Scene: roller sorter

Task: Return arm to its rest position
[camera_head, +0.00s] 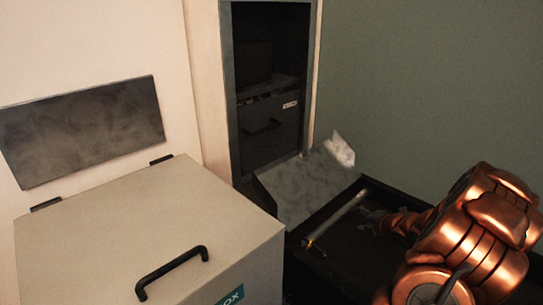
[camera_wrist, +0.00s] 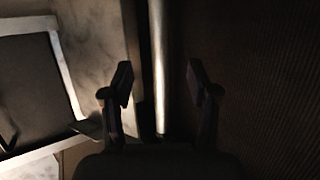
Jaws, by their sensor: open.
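My copper arm reaches in from the right in the head view, and my gripper (camera_head: 372,216) is small and dark there, over a black tray (camera_head: 350,262). In the wrist view my gripper (camera_wrist: 160,85) shows two dark fingers spread apart. A shiny metal roller (camera_head: 338,217) lies at the tray's left side, just left of the gripper. The roller also shows in the wrist view (camera_wrist: 160,60), running between the two fingers from the top. I see no finger touching it.
A beige box (camera_head: 110,235) with a black handle (camera_head: 172,272) stands at the front left. A grey metal chute (camera_head: 305,185) slopes below a dark wall opening (camera_head: 270,50) with a drawer-like bin inside. A grey panel (camera_head: 82,130) is on the left wall. The green wall (camera_head: 430,80) stands behind.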

